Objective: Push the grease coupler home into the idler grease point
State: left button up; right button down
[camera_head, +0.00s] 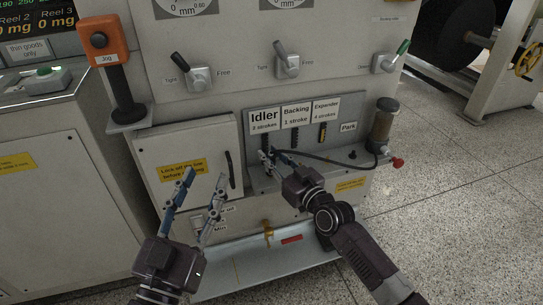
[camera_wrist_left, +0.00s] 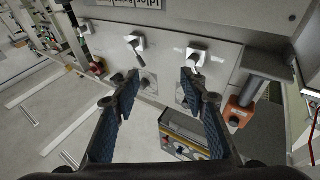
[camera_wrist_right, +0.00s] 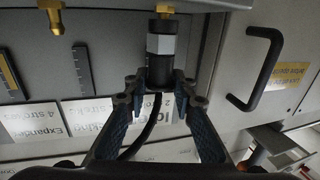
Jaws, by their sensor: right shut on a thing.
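My right gripper (camera_head: 268,158) is shut on the grease coupler at the panel under the Idler sign (camera_head: 263,118). In the right wrist view the coupler (camera_wrist_right: 160,68) is a dark cylinder with a pale hex collar, held between the fingertips (camera_wrist_right: 158,88). A brass fitting, the idler grease point (camera_wrist_right: 166,9), shows at the coupler's far end, in line with it; how deep it sits inside cannot be told. A black hose (camera_head: 325,157) runs from the coupler to the right. My left gripper (camera_head: 205,180) is open and empty in front of the cabinet door.
A grease cylinder (camera_head: 383,125) with a red knob stands at right. A tray (camera_head: 270,262) lies below.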

pick_arm(q)
jog(key=shift+s+r+t, duration=0.15)
jog(key=shift+r+t, duration=0.15)
jog(key=shift+r, duration=0.45)
pick_arm(e)
jog(key=shift+f, duration=0.1)
pick_arm(q)
jog(key=shift+r+h, duration=0.1)
jog(key=shift+h, duration=0.2)
jog(key=shift+s+r, duration=0.2)
jog(key=shift+s+r+t+b, duration=0.1)
jog(key=shift+r+t+b, duration=0.2)
jog(key=shift+t, duration=0.1)
pick_arm(e)
jog(key=shift+f, duration=0.15)
pick_arm(q)
jog(key=shift+s+r+t, duration=0.25)
jog(key=shift+r, duration=0.2)
jog(key=shift+s+r+t, duration=0.25)
jog(key=shift+r, duration=0.2)
pick_arm(e)
jog(key=shift+f, duration=0.2)
jog(key=c, duration=1.5)
grip_release()
jog(key=shift+c, duration=0.2)
pick_arm(q)
jog(key=shift+r, duration=0.15)
pick_arm(e)
jog(key=shift+f, duration=0.1)
